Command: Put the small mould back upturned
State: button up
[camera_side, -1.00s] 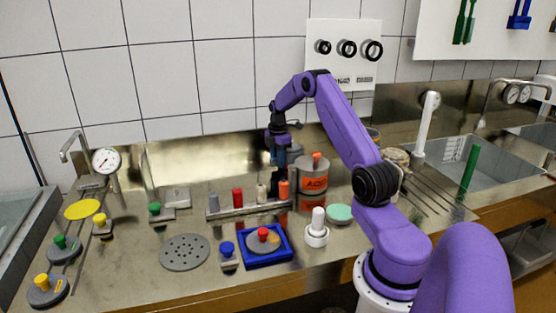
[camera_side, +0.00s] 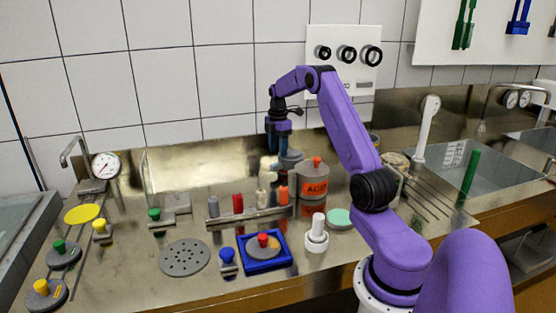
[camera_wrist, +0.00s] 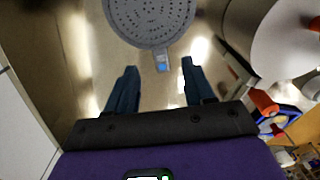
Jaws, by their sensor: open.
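A grey round piece with a holed face (camera_wrist: 150,18), which I take to be the small mould, stands on the steel counter at the top of the wrist view. Its holed face is toward the camera, and a short tab with a blue mark sticks out toward my gripper. In the side view a grey piece (camera_side: 291,157) shows below my gripper, partly hidden by the canister; it looks like the same mould. My gripper (camera_side: 278,146) is above it, pointing down. In the wrist view its two dark blue fingers (camera_wrist: 158,72) are apart with nothing between them.
A grey canister with an orange label (camera_side: 313,184) stands close on the right. A rack with coloured handles (camera_side: 250,214) is in front. A flat holed disc (camera_side: 185,257) and a blue tray (camera_side: 284,264) lie nearer the front edge. The wall is behind.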

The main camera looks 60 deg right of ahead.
notch_tip(320, 180, up, 5)
jog(key=w+a+r, duration=0.1)
jog(key=a+r, duration=0.2)
jog(key=a, duration=2.3)
jog(key=s+a, duration=1)
jog(key=a, duration=0.4)
jog(key=s+a+f, duration=0.1)
jog(key=s+a, duration=0.1)
jog(key=s, duration=0.9)
jog(key=s+a+f+m, duration=0.1)
jog(key=s+a, duration=0.1)
jog(key=s, duration=0.9)
jog(key=shift+a+f, duration=0.2)
jog(key=shift+f, duration=0.15)
